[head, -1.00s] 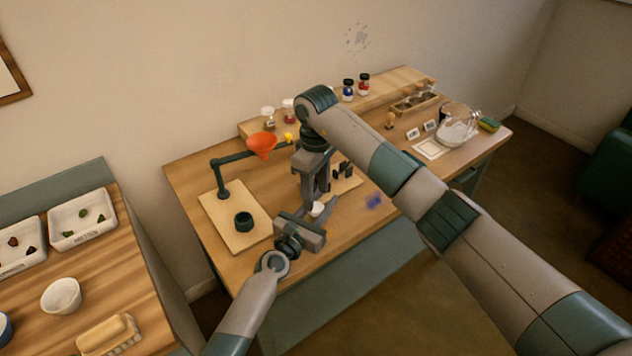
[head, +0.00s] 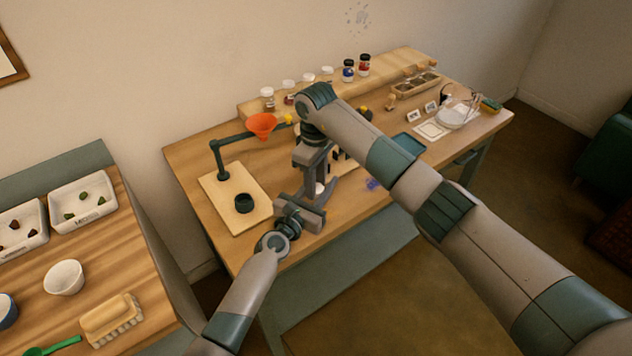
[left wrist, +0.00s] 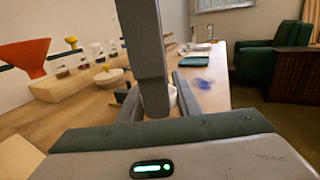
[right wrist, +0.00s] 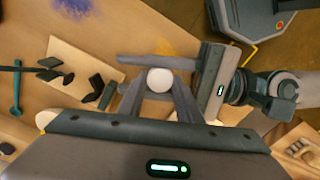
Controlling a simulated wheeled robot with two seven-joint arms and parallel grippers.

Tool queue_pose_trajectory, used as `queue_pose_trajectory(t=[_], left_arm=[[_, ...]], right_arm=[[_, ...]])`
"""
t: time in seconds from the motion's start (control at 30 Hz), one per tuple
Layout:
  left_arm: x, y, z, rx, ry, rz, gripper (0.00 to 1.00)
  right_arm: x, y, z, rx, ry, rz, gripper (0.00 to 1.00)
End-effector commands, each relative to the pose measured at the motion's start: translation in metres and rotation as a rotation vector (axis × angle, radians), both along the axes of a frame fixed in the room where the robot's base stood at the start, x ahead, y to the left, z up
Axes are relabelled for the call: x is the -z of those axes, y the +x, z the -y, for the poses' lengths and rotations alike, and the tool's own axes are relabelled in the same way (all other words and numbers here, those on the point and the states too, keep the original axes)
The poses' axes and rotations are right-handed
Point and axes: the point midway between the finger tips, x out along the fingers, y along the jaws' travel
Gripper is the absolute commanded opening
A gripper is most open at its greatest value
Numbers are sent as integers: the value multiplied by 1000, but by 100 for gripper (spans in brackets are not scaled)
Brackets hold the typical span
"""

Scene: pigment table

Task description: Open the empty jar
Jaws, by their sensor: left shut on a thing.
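My left gripper (head: 312,205) is shut on the empty jar, low over the front of the pigment table. The jar's white lid (right wrist: 160,79) faces up in the right wrist view; it shows as a small white patch (head: 319,188) in the head view. In the left wrist view a pale piece of the jar (left wrist: 172,96) shows between my left fingers, partly behind my right gripper. My right gripper (right wrist: 160,92) points down from above, its open fingers on either side of the lid. I cannot tell whether they touch it. Most of the jar's body is hidden.
Several lidded jars stand on the back shelf (head: 402,62). A blue stain (head: 372,184) lies to the right, with a blue tray (head: 408,143) behind.

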Motion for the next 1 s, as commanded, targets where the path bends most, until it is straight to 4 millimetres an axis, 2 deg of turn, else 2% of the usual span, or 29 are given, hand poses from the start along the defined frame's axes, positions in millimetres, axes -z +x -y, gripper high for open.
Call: queue_pose_trajectory(t=[0.03,0.07,0.43,0.8,1.0], left_arm=[[2,0,0,0,1,-2,0],[2,0,0,0,1,-2,0],[2,-1,0,0,1,-3,0],[2,-1,0,0,1,-3,0],[2,-1,0,1,1,-3,0]], right_arm=[[0,0,0,0,-1,1,43],[0,0,0,0,-1,1,50],[-3,0,0,0,0,1,50],[-38,1,0,1,0,1,50],[-45,0,0,1,-1,1,50]])
